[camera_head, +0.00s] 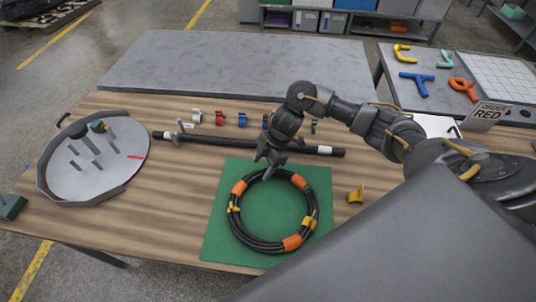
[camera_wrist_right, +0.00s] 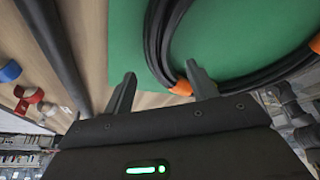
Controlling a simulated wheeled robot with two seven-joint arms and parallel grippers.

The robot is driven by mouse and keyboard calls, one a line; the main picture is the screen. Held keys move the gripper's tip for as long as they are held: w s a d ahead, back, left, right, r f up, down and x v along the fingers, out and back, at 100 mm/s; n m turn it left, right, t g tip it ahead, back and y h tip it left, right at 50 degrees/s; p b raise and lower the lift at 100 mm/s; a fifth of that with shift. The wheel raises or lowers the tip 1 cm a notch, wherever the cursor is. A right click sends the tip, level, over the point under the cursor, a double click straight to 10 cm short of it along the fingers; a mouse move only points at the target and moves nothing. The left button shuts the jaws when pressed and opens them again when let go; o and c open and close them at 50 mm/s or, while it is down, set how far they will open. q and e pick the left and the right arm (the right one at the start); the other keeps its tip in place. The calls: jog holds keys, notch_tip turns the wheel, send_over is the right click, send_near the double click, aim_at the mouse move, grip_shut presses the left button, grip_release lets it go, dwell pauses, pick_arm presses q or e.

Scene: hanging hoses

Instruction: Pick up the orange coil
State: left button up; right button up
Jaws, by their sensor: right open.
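A black hose coil (camera_head: 258,241) with orange bands and yellow ties lies flat on a green mat (camera_head: 215,245) on the wooden table. My right gripper (camera_head: 264,168) is open above the far left part of the ring, pointing down. In the right wrist view, its two fingers (camera_wrist_right: 160,76) are apart. The coil (camera_wrist_right: 153,42) passes close by them, with an orange band (camera_wrist_right: 181,88) beside one finger. I cannot tell whether they touch. Nothing is held. My left gripper is not in view.
A black rod (camera_head: 225,144) lies behind the mat, with several small coloured clips behind it. A round grey tray (camera_head: 60,185) stands at the left. A yellow clip (camera_head: 356,194) lies right of the mat. A side table (camera_head: 395,72) at the back right holds coloured fittings.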

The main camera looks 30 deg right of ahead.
aim_at(259, 172)
jog(key=x, duration=0.3)
jog(key=shift+s, duration=0.15)
jog(key=shift+a+f, duration=0.2)
jog(key=shift+f, duration=0.2)
grip_shut()
jog(key=c, duration=0.8)
grip_release()
grip_shut()
jog(key=shift+r, duration=0.1)
